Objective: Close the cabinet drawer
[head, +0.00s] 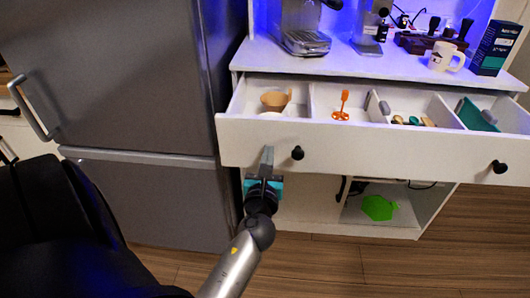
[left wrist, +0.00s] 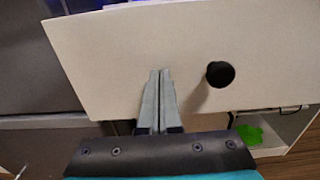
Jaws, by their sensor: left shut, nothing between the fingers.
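The white cabinet drawer (head: 390,151) is pulled open below the counter, and its inside compartments show in the head view. Its front has two black round knobs, the left knob (head: 297,153) and the right knob (head: 499,167). My left gripper (head: 268,152) is shut and empty, in front of the drawer front just left of the left knob. In the left wrist view the shut fingertips (left wrist: 160,73) point at the drawer front (left wrist: 130,45), with the knob (left wrist: 220,74) to their right. I cannot tell whether they touch it. My right gripper is not in view.
The drawer holds a tan cup (head: 275,99), an orange utensil (head: 343,106) and a green item (head: 477,115). A grey fridge (head: 120,70) stands close on the left. A coffee machine (head: 302,27) and white mug (head: 445,58) stand on the counter. An open shelf (head: 345,215) lies below.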

